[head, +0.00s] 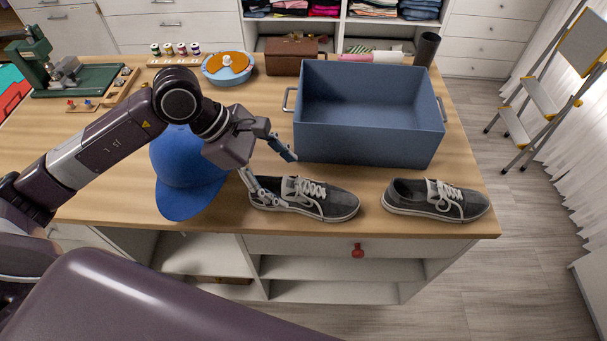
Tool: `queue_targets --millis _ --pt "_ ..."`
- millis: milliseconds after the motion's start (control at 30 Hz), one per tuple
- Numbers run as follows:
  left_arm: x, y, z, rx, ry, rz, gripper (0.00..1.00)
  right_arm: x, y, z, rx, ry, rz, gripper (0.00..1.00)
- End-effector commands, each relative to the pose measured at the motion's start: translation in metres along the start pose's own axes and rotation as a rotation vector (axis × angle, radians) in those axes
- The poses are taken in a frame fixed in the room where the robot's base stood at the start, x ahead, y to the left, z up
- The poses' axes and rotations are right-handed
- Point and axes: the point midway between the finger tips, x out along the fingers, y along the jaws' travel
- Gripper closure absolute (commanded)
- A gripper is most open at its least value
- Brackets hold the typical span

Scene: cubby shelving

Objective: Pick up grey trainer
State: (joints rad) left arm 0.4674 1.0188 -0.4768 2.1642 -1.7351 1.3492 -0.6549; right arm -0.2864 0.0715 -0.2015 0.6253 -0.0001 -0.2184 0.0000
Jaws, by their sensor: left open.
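Two grey trainers with white laces and pale soles lie near the front edge of the wooden table. The left grey trainer (325,200) has its toe pointing right. The right grey trainer (408,193) lies apart from it, further right. My left gripper (288,179) is open at the heel end of the left trainer. One finger is low over the heel and opening, partly hiding them; the other finger is spread up and behind, near the blue bin. I cannot tell whether the low finger touches the shoe. My right gripper is not in view.
A blue bin (368,145) stands just behind the trainers. A blue cap (185,180) lies left, partly under my left arm. The table's front edge is close.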

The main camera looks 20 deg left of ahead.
Motion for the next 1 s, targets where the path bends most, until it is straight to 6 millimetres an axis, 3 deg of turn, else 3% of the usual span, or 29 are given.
queue_targets --millis 167,400,533,733,867,1000 --pt "0.008 0.0 -0.003 0.003 0.012 -0.003 0.3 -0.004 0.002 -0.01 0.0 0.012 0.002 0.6" --pt "0.033 0.001 0.001 0.001 0.01 -0.003 0.3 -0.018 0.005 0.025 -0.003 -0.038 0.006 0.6" --pt "0.05 0.002 0.004 0.0 0.01 -0.004 0.3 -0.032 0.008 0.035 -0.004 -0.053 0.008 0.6" --pt "0.074 0.002 0.002 0.001 0.011 -0.002 0.3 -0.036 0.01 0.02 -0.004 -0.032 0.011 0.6" --pt "0.078 0.002 0.001 0.004 0.012 0.0 0.3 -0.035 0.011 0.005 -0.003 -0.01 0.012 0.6" --pt "0.078 0.002 0.001 0.004 0.012 0.0 0.31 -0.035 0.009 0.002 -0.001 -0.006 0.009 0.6"
